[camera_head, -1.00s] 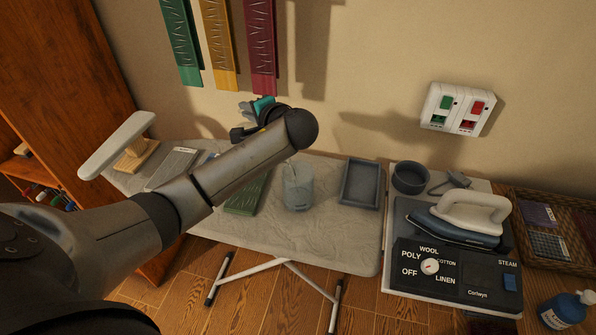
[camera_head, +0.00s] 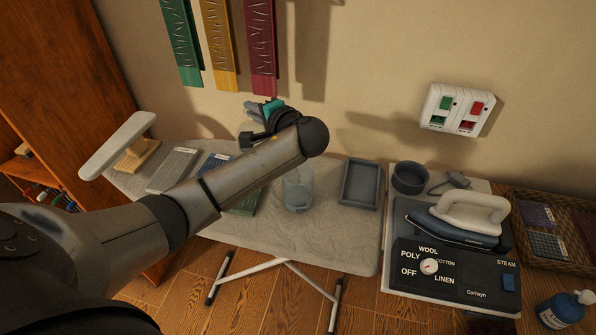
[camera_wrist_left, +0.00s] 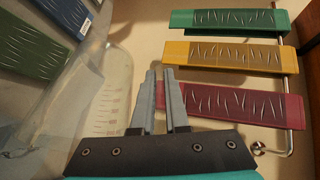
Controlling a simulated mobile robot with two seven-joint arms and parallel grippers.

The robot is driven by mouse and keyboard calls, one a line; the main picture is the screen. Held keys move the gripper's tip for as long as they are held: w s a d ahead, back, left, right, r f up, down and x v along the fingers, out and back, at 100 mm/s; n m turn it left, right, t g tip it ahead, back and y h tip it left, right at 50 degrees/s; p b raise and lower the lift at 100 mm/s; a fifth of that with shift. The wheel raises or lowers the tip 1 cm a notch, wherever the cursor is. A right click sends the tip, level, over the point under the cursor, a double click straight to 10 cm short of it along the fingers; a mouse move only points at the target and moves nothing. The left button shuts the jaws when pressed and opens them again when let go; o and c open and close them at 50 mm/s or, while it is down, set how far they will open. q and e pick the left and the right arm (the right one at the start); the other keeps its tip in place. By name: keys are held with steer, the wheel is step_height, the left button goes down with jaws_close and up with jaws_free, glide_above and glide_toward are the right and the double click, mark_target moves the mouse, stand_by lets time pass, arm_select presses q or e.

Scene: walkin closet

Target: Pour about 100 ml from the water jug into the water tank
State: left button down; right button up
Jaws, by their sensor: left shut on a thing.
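My left gripper (camera_head: 262,115) is above the back of the ironing board, near the wall, partly covered by my arm. In the left wrist view its fingers (camera_wrist_left: 163,105) are nearly together, shut on the water jug. The jug (camera_wrist_left: 108,92) is clear with measuring marks and fills the left of that view beside the fingers; its handle cannot be made out. The jug is hidden behind my arm in the head view. A translucent container (camera_head: 298,192), which looks like the water tank, stands on the board below my forearm. Water levels cannot be read. My right gripper is not in view.
The ironing board (camera_head: 325,240) also bears a grey tray (camera_head: 360,184) and flat coloured pieces at left. A sleeve board (camera_head: 118,145) stands at far left. The iron (camera_head: 465,220) and a round dark bowl (camera_head: 410,178) are at right. Coloured panels (camera_head: 262,50) hang on the wall.

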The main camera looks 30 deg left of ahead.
arm_select(q)
steer(key=shift+a+f+h+b, duration=0.3)
steer(key=shift+a+b, duration=0.05)
steer(key=shift+a, duration=0.45)
steer(key=a+h+p, duration=0.1)
steer(key=a+f+n+h+p, duration=0.1)
steer(key=shift+w+a+f+g+p, duration=0.1)
steer(key=shift+a+f+g+p, duration=0.05)
steer(key=shift+f+g+p, duration=0.2)
steer(key=shift+f+h+p, duration=0.1)
steer(key=shift+h+p, duration=0.2)
steer(key=shift+a+f+h+p, duration=0.75)
steer(key=shift+h+p, duration=0.15)
steer(key=shift+p, duration=0.15)
